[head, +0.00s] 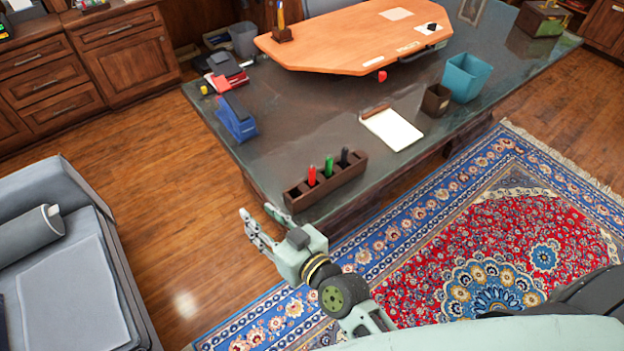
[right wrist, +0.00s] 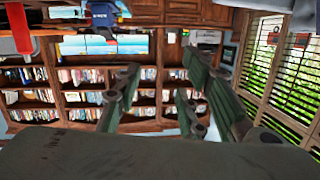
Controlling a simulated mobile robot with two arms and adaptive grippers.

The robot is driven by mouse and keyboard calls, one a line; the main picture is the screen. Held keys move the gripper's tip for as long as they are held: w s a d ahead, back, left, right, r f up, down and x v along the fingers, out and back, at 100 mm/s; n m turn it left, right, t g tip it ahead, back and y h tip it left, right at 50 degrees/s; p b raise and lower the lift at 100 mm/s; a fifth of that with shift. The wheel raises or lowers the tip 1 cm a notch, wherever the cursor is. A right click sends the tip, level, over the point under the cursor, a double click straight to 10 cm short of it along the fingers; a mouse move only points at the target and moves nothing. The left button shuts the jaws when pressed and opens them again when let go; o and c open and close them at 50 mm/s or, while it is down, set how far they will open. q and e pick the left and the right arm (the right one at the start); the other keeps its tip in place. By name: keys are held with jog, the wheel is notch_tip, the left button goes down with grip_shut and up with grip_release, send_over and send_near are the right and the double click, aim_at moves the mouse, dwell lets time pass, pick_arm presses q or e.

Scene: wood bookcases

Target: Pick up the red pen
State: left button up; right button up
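The red pen (head: 312,176) stands upright in a dark brown pen holder (head: 356,171) near the desk's front left corner. A green pen (head: 329,166) and a black pen (head: 345,156) stand in the same holder. My right gripper (head: 256,210) is left of and below the holder in the head view, apart from it, beside the desk corner. Its fingers are spread and empty. In the right wrist view, the open fingers (right wrist: 160,82) point toward bookshelves. A blurred red shape at that view's upper left may be the pen; I cannot tell. My left gripper is not in view.
A grey sofa (head: 70,270) stands left. Wooden floor lies between.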

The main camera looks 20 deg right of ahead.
jog(key=w+d+m+t+h, duration=0.2)
jog(key=w+m+t+h, duration=0.1)
jog(key=m+g+h, duration=0.1)
jog(key=m+h, duration=0.5)
jog(key=h, duration=0.5)
send_near(311, 176)
jog(key=shift+h, duration=0.3)
jog(key=b+x, duration=0.2)
jog(key=x, duration=0.3)
jog(key=shift+w+b, duration=0.1)
jog(key=shift+b, duration=0.2)
jog(key=shift+w+d, duration=0.15)
jog(key=shift+w, duration=0.1)
jog(key=b+x, duration=0.3)
jog(key=x, duration=0.1)
jog(key=shift+w+f+b, duration=0.15)
jog(key=shift+w+b, duration=0.05)
jog(key=shift+b, duration=0.1)
jog(key=shift+w+d, duration=0.15)
jog(key=shift+w, duration=0.25)
grip_shut()
